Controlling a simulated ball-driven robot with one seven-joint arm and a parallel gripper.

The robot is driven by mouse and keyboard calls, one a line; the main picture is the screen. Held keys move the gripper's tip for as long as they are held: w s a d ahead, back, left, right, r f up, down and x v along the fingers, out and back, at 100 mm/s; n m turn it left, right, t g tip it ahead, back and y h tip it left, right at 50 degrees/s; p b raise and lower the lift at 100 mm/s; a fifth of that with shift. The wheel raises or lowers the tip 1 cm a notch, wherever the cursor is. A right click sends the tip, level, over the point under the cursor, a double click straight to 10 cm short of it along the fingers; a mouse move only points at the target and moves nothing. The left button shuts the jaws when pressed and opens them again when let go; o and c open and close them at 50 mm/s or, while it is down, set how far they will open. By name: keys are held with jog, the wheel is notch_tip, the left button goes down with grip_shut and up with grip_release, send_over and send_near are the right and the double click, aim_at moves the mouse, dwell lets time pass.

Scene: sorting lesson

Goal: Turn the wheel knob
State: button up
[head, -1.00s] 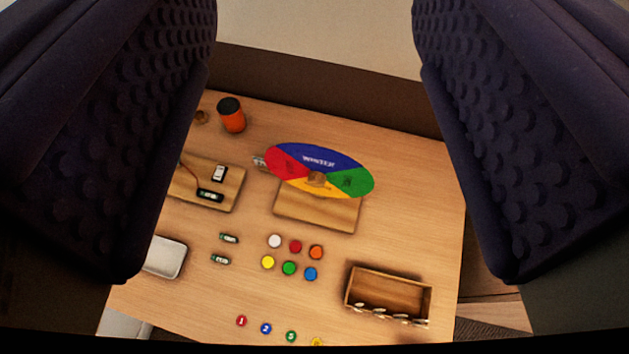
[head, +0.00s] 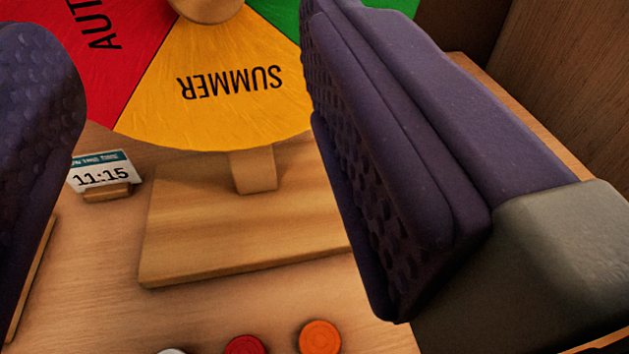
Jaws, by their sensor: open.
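The season wheel (head: 215,105) fills the top of the view, with red, yellow and green sectors showing. Its yellow sector reads SUMMER upside down. The round wooden wheel knob (head: 207,8) is at the wheel's middle and is cut off by the top edge. The wheel stands on a wooden post (head: 254,170) over a flat wooden base (head: 235,225). My gripper (head: 200,190) is open, with one dark padded finger at the left edge and the other at right. The knob lies between the fingers' directions, and nothing is held.
A small card reading 11:15 (head: 102,174) stands in a wooden holder left of the base. A red disc (head: 245,345), an orange disc (head: 320,337) and a white one (head: 172,351) lie on the table in front. A brown wooden panel (head: 560,70) rises at right.

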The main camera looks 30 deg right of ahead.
jog(key=b+x, duration=0.2)
jog(key=x, duration=0.5)
jog(key=shift+w+d+f, duration=0.15)
jog(key=shift+w+f, duration=0.05)
jog(key=shift+w, duration=0.05)
jog(key=shift+c, duration=0.2)
jog(key=c, duration=1)
